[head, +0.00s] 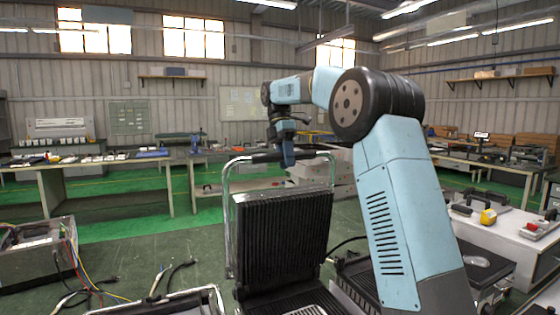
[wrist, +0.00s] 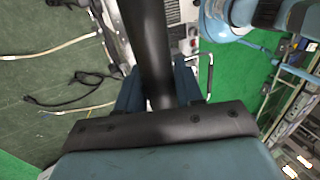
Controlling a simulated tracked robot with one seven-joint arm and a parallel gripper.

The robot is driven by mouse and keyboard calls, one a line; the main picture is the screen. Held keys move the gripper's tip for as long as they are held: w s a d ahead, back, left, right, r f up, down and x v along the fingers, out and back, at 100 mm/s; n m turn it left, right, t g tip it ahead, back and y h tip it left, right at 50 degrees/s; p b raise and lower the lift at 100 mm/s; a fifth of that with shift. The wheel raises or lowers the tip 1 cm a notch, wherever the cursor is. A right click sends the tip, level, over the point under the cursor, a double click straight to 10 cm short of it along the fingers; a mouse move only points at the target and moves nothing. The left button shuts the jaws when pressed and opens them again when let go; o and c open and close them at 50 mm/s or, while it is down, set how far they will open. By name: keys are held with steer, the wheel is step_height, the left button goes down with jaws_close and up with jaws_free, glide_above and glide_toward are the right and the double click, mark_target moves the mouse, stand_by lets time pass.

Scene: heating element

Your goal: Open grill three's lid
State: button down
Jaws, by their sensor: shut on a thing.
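A contact grill stands in the lower middle of the head view. Its ribbed black lid (head: 282,238) is raised and stands about upright, showing its inner face. The lower plate (head: 290,300) is partly visible below, cut by the frame's bottom edge. A metal frame carries the lid's black handle (head: 262,157) above the lid. My gripper (head: 288,158) is at this handle. In the wrist view, the black handle (wrist: 146,40) runs between the two blue fingers of my gripper (wrist: 158,90), which are shut on it. I see no number on the grill.
Another grill (head: 355,280) stands close on the right, partly behind my arm. A metal frame (head: 170,303) shows at the bottom left. An open box with loose wires (head: 40,245) is at the left. Workbenches (head: 95,160) stand behind, with green floor between.

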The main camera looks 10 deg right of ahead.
steer(key=shift+w+d+f, duration=0.1)
steer(key=shift+w+d, duration=0.05)
steer(key=shift+d, duration=0.2)
steer(key=c, duration=1.1)
jaws_free()
steer(key=shift+d, duration=0.15)
steer(key=o, duration=0.3)
steer(key=shift+a, duration=0.2)
